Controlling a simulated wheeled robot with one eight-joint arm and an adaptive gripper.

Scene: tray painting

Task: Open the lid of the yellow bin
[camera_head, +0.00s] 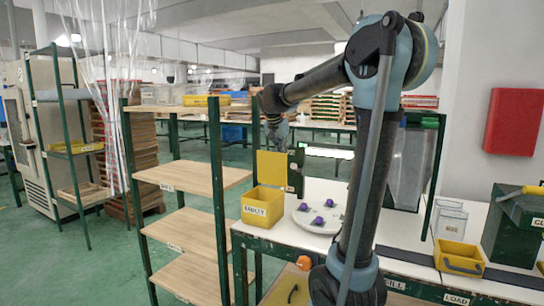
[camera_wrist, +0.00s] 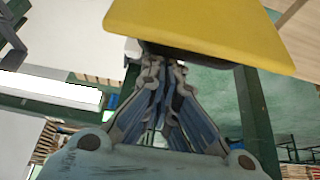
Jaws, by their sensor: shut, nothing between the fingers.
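The yellow bin (camera_head: 262,208), labelled FAULTY, stands at the left end of the white table. Its yellow lid (camera_head: 271,165) stands upright at the back of the bin, so the bin's mouth is uncovered. My gripper (camera_head: 278,140) is just above and behind the lid's top edge and is partly hidden there. In the wrist view, the gripper's fingers (camera_wrist: 166,72) are together with nothing between them. A yellow panel, seemingly the lid (camera_wrist: 205,28), crosses the top of that view close to the fingertips; I cannot tell whether they touch.
A white plate (camera_head: 316,218) with several purple pieces sits right of the bin. A wooden shelf unit (camera_head: 193,175) with green posts stands left of it. A smaller yellow container (camera_head: 460,258) and a green box (camera_head: 510,225) are at the right.

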